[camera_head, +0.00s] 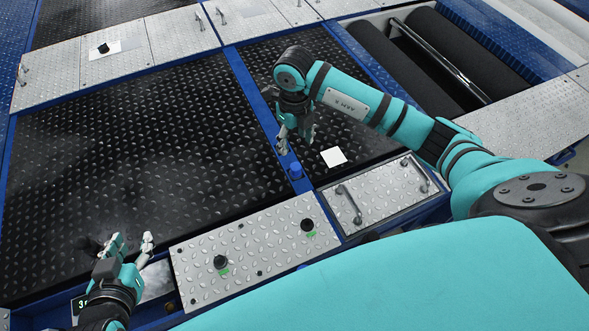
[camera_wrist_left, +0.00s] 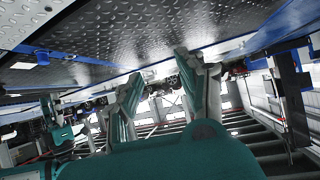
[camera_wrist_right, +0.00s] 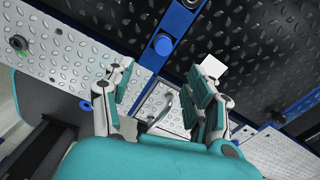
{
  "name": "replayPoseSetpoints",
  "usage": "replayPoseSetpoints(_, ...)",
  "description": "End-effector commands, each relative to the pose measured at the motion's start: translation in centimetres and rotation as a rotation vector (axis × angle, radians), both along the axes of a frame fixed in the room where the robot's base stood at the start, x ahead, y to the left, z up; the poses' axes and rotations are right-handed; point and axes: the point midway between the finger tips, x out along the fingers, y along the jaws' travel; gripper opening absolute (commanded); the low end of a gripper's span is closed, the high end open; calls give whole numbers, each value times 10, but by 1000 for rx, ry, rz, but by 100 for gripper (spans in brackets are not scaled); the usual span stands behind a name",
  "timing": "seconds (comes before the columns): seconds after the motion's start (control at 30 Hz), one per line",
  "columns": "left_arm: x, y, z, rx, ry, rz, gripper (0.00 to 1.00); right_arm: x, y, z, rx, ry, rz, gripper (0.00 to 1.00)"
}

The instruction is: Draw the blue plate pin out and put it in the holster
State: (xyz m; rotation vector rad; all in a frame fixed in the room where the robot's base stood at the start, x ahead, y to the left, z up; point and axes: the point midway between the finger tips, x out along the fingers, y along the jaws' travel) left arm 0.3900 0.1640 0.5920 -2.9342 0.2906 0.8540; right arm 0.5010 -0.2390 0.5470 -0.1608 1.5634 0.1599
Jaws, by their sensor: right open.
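The blue plate pin (camera_head: 295,170) stands in the blue frame strip between two black tread plates. It also shows as a round blue head in the right wrist view (camera_wrist_right: 163,45). My right gripper (camera_head: 294,143) is open and empty, with fingers pointing down close to the pin. In the right wrist view the pin head appears beyond and between the spread fingertips, with no contact visible. My left gripper (camera_head: 132,243) is open and empty at the lower left, far from the pin. I cannot clearly identify the holster; a small blue ring (camera_wrist_right: 85,105) shows at the lower left of the right wrist view.
A silver tread panel (camera_head: 250,247) with black knobs lies in front of the plates. A handled silver hatch (camera_head: 370,192) is beside it. A white square (camera_head: 333,157) lies on the right black plate. Dark rollers (camera_head: 455,50) sit at the upper right. The large black plate (camera_head: 140,150) is mostly clear.

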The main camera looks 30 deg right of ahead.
Motion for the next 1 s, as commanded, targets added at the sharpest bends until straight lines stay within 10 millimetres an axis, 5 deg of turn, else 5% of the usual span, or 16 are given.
replayPoseSetpoints(0.4,39,-22,74,-112,-463,-32,40,0,0,-69,1,2,-1,57)
replayPoseSetpoints(0.77,41,-27,107,-158,-641,-42,40,1,-1,-88,1,0,0,57)
replayPoseSetpoints(1.0,33,-32,152,-228,-905,-56,40,4,-5,-114,1,0,-1,57)
